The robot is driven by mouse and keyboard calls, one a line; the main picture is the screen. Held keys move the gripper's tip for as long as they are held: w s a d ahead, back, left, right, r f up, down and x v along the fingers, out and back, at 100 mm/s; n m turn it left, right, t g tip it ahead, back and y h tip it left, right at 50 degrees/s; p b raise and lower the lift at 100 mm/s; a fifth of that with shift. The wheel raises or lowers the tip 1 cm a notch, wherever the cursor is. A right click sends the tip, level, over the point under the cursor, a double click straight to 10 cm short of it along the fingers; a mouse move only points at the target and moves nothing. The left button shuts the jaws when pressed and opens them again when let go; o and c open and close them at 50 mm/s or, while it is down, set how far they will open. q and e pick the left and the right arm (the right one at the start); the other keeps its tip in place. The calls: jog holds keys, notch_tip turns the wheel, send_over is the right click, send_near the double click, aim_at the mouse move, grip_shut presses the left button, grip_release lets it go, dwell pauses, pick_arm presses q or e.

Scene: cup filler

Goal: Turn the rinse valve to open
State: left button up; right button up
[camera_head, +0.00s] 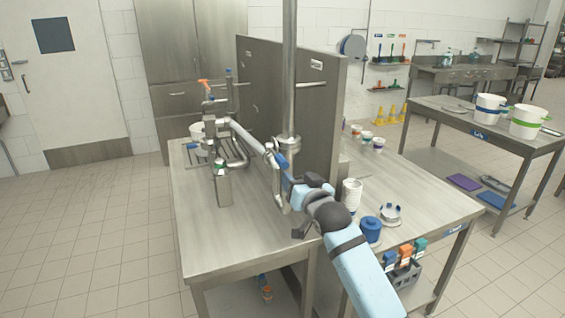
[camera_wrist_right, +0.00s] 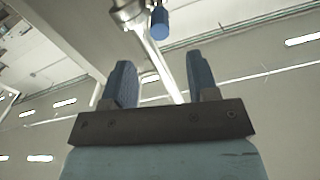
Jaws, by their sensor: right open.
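A blue valve handle (camera_head: 281,161) shows beside the metal pipework at the middle of the steel bench in the head view. The right wrist view shows a blue grip (camera_wrist_right: 160,22) on a metal fitting, beyond my fingertips; I cannot tell for certain that it is the same handle. My right gripper (camera_head: 288,181) reaches up to the pipework from the lower right, close to the handle. In the right wrist view my right gripper (camera_wrist_right: 162,78) has its two blue fingers apart, with nothing between them. Its fingertips are small and partly hidden in the head view. My left gripper is not in view.
A vertical steel pipe (camera_head: 290,75) and an upright steel panel (camera_head: 325,110) stand behind the gripper. A stack of white cups (camera_head: 351,193) and a blue pot (camera_head: 370,228) stand right of my arm. The bench's front left (camera_head: 225,240) is clear.

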aim_at(286, 166)
jog(key=p+x, duration=0.1)
jog(key=x, duration=0.9)
jog(key=shift+f, duration=0.1)
grip_shut()
